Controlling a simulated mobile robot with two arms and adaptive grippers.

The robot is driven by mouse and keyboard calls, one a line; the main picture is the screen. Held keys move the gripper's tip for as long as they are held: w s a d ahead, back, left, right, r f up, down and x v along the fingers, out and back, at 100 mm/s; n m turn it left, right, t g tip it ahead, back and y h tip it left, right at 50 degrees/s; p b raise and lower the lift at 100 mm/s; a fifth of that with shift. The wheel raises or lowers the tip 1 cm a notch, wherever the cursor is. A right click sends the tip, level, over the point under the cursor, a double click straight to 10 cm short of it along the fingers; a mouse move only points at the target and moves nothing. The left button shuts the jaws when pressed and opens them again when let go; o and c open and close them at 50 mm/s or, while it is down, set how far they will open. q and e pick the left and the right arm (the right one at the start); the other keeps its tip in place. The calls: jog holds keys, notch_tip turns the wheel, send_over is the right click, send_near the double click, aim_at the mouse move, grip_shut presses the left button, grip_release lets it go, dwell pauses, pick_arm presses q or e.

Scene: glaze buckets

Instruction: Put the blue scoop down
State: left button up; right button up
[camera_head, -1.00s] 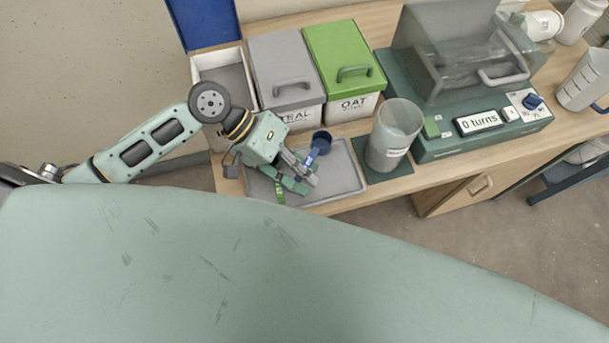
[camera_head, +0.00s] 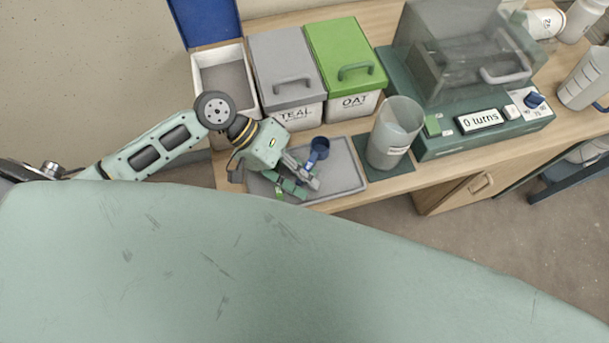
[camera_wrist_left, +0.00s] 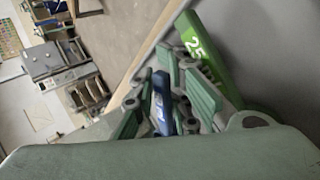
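The blue scoop (camera_head: 319,148) is at the back part of the grey tray (camera_head: 345,180), its cup toward the bins. My left gripper (camera_head: 310,180) is low over the tray, with its fingers around the scoop's handle. Whether the scoop touches the tray is hard to tell. My right gripper is not in view.
A green handle marked 25 (camera_wrist_left: 205,55) lies beside my left fingers. Behind the tray stand an open white bin (camera_head: 225,78), a grey-lidded bin (camera_head: 286,70) and a green-lidded bin (camera_head: 345,55). A clear jug (camera_head: 394,135) stands right of the tray.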

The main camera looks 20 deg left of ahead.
pick_arm(q)
jog(key=shift+o, duration=0.4)
jog(key=shift+r, duration=0.3)
jog(key=v, duration=1.2)
jog(key=shift+r+b, duration=0.35)
